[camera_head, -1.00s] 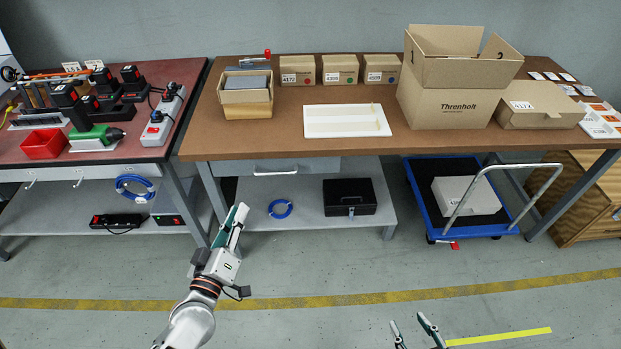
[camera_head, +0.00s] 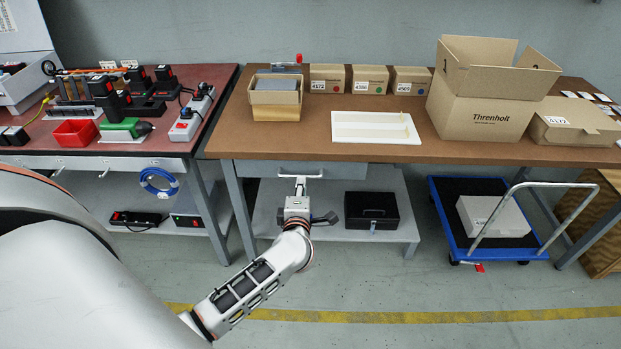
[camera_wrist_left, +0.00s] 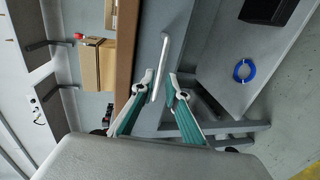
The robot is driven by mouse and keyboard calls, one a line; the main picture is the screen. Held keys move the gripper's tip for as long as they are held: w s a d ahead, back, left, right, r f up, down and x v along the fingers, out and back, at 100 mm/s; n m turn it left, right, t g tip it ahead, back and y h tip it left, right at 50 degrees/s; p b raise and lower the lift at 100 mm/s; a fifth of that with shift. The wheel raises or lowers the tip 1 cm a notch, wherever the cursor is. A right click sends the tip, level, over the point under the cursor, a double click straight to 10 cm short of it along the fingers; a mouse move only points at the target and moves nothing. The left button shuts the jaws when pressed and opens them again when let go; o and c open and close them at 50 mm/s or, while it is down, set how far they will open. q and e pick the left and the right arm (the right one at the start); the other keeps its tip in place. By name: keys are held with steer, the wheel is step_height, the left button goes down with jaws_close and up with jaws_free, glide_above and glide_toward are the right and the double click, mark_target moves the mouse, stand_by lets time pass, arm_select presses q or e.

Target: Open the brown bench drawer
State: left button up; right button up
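The brown bench (camera_head: 430,148) has a grey drawer (camera_head: 345,171) under its top, and its front looks flush with the bench, so it appears closed. A pale bar handle (camera_head: 314,176) is on the drawer front. My left gripper (camera_head: 299,184) is at the handle, mostly hidden by its own wrist in the head view. In the left wrist view, the handle (camera_wrist_left: 174,42) runs slantwise along the drawer front (camera_wrist_left: 149,38). The left gripper (camera_wrist_left: 161,75) is open there, its fingertips on either side of the bar. I cannot tell whether they touch it. My right gripper is out of view.
Below the drawer is a grey shelf (camera_head: 405,228) with a black box (camera_head: 371,211); a blue coil (camera_wrist_left: 244,70) shows in the left wrist view. A blue cart (camera_head: 450,225) stands to the right. The red-topped bench (camera_head: 180,140) is left. Floor in front is clear.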

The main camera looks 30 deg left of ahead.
arm_select(q)
steer(key=b+x, duration=0.1)
steer(key=x, duration=0.5)
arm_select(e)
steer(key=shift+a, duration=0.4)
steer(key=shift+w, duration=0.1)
arm_select(q)
jaws_close()
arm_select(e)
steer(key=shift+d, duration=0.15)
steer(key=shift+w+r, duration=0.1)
